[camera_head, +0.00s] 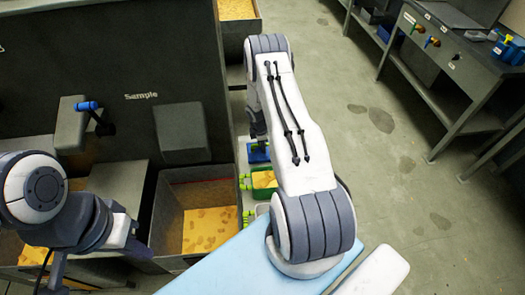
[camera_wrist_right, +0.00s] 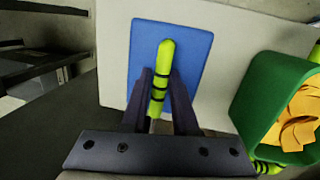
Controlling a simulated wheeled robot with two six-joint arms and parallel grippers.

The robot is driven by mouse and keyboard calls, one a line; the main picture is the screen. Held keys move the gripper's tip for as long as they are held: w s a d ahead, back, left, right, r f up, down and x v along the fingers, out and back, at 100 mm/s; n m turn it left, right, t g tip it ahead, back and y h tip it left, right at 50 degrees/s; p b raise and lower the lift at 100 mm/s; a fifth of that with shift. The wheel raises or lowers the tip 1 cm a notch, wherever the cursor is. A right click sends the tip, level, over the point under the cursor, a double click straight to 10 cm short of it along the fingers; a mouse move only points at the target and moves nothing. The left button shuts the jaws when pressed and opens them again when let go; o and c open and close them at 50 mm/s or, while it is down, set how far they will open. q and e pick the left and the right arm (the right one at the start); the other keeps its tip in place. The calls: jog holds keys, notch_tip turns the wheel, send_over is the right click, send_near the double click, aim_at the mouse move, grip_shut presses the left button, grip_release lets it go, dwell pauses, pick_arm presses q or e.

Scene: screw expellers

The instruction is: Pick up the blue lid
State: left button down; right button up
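The blue lid (camera_wrist_right: 190,52) lies flat on a pale surface, with a yellow-green, black-banded handle (camera_wrist_right: 166,52) on top. It also shows small in the head view (camera_head: 258,153), partly below my right gripper (camera_head: 258,128). In the right wrist view, the two dark fingers of my right gripper (camera_wrist_right: 161,78) stand on either side of the handle, very close to it. I cannot tell whether they press on it. My left gripper (camera_head: 54,275) is at the lower left of the head view, away from the lid; its fingers are not clear.
A green container (camera_wrist_right: 250,95) with yellow-orange pieces stands right of the lid. In the head view, a dark bin (camera_head: 165,222) of yellow material and a grey machine marked "Sample" (camera_head: 140,97) are to the left. Open floor (camera_head: 390,150) lies to the right, with a workbench (camera_head: 455,60) beyond.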

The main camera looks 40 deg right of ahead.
grip_shut()
